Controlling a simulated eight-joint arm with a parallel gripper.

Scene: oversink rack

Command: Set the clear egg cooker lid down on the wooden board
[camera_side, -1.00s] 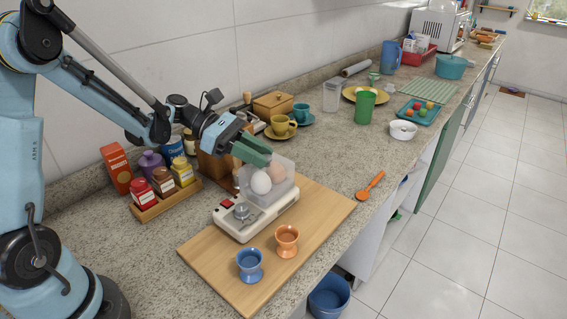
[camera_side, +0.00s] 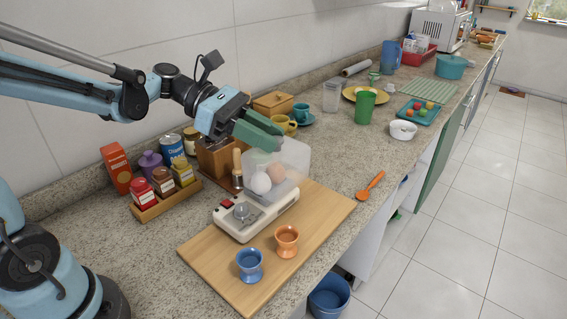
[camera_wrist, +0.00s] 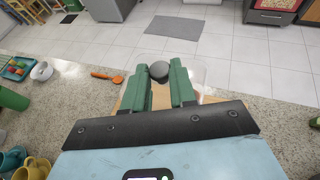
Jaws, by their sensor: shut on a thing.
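My gripper (camera_side: 270,140) is shut on the clear egg cooker lid (camera_side: 295,156). The lid is see-through and hangs above the white egg cooker (camera_side: 235,226). In the wrist view, a dark round knob (camera_wrist: 159,71) shows between the green fingertips, with clear lid edges on both sides. A white egg (camera_side: 261,184) and a brown egg (camera_side: 274,173) sit on the cooker, partly seen through or beside the lid. The cooker stands on the wooden board (camera_side: 215,272), whose front part is bare around two egg cups.
A blue egg cup (camera_side: 250,265) and an orange egg cup (camera_side: 287,241) stand on the board's near end. A spice rack (camera_side: 165,200) is at the left. An orange spoon (camera_side: 370,186) lies right of the board. Yellow cup (camera_side: 283,124) and green tumbler (camera_side: 365,106) stand behind.

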